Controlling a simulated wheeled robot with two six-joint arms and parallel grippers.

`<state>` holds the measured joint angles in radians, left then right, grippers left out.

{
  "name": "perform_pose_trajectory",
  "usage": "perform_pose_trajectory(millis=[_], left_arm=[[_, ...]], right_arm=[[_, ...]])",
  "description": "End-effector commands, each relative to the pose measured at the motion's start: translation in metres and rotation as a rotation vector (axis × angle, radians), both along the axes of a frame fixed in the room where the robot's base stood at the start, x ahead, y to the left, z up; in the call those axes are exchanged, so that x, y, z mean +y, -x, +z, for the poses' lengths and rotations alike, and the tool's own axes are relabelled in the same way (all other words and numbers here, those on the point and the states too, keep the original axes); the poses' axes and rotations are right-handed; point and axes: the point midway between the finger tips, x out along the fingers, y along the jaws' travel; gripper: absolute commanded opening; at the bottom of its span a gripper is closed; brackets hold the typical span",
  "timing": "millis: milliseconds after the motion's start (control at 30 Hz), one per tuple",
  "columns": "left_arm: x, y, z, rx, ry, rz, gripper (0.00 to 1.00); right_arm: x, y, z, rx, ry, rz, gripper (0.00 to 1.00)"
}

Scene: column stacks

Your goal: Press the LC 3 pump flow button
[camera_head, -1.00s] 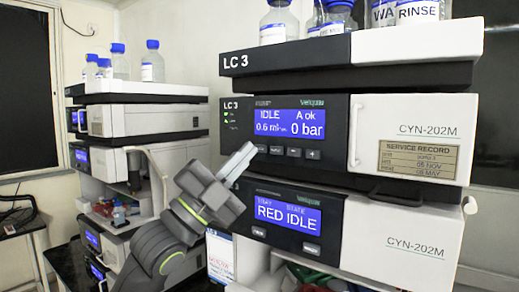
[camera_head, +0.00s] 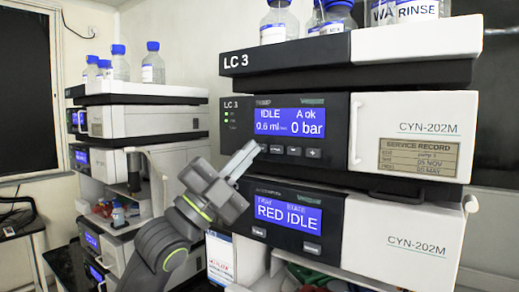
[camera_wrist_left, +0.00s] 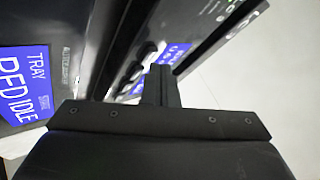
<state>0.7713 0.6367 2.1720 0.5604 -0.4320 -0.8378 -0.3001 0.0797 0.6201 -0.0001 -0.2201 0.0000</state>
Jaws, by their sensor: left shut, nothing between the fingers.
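The LC 3 pump module (camera_head: 240,135) is in the middle of the stack. Its blue screen (camera_head: 290,122) reads IDLE, 0.6 ml, A ok, 0 bar. A row of small dark buttons (camera_head: 294,151) runs under the screen; their labels are too small to read. My left gripper (camera_head: 250,152) is shut and empty, its fingertips at the left end of that row and covering part of it. I cannot tell whether they touch the panel. The left wrist view shows the shut fingers (camera_wrist_left: 161,75) pointing at the panel near the buttons and the pump screen (camera_wrist_left: 165,62). My right gripper is not in view.
Bottles (camera_head: 279,22) stand on the stack's top. A white handle (camera_head: 355,135) sticks out right of the pump screen. Another instrument stack (camera_head: 140,120) stands at the left.

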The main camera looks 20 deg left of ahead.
Motion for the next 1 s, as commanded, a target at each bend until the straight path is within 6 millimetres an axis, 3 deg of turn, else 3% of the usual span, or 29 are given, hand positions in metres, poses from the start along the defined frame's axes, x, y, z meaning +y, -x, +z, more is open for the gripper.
perform_pose_trajectory(millis=[1000], left_arm=[[-0.002,-0.0085,-0.0002,0.001,0.0,0.001,0.0]], right_arm=[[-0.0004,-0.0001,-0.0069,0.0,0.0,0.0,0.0]])
